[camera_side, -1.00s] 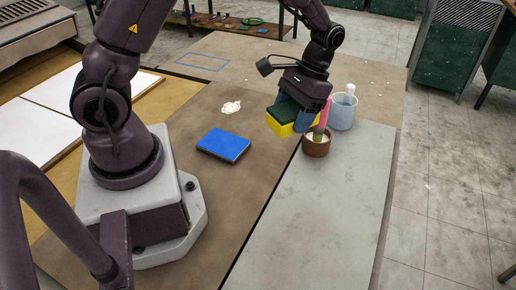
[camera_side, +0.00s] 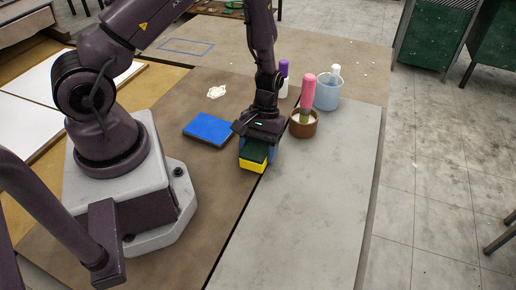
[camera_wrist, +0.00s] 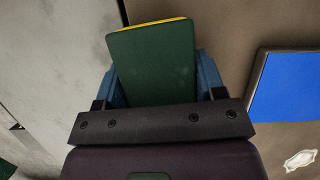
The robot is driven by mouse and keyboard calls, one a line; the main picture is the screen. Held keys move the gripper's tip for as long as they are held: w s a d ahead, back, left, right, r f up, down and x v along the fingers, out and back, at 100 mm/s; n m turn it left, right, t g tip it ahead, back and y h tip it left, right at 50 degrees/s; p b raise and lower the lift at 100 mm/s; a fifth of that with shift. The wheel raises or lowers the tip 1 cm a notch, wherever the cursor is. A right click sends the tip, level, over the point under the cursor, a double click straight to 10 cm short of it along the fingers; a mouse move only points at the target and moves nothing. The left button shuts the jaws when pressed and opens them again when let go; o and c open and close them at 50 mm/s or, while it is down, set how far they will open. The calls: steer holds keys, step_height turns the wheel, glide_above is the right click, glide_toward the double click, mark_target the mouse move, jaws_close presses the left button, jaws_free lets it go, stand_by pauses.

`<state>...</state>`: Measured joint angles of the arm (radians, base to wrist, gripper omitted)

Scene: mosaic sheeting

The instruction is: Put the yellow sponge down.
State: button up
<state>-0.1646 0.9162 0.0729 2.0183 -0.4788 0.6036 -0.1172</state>
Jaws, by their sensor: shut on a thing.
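The yellow sponge (camera_side: 253,167) has a dark green scouring top. My gripper (camera_side: 257,148) points down and is shut on it, with blue fingers on its two sides. The sponge is low over the brown board, near the dark seam with the grey board. I cannot tell whether its underside touches the surface. In the wrist view the green face of the sponge (camera_wrist: 152,65) fills the space between my gripper's fingers (camera_wrist: 155,82), with a thin yellow edge showing at its far end.
A blue pad (camera_side: 209,129) lies left of the sponge. A brown pot (camera_side: 303,128) with a pink-handled brush (camera_side: 308,90), a light blue cup (camera_side: 328,95) and a purple-capped bottle (camera_side: 284,80) stand behind right. A white crumpled piece (camera_side: 216,91) lies behind. The grey board (camera_side: 290,210) in front is clear.

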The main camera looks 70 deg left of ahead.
steer(key=o, duration=0.9)
steer(key=shift+f, duration=0.1)
steer(key=v, duration=1.2)
steer(key=shift+r, duration=0.2)
steer(key=s+d+r+m+t+y, duration=0.1)
steer(key=s+d+r+m+t, duration=0.1)
steer(key=r, duration=0.5)
steer(key=s+d+r+m+t+y, duration=0.1)
steer(key=s+d+r+m+t, duration=0.1)
steer(key=s+r+m+t, duration=0.2)
steer(key=s+d+r+m+t+y, duration=0.1)
steer(key=s+r, duration=0.5)
steer(key=r, duration=0.6)
steer(key=shift+s+d+m+t, duration=0.25)
steer(key=shift+d+m+t, duration=0.5)
steer(key=shift+m+t, duration=0.2)
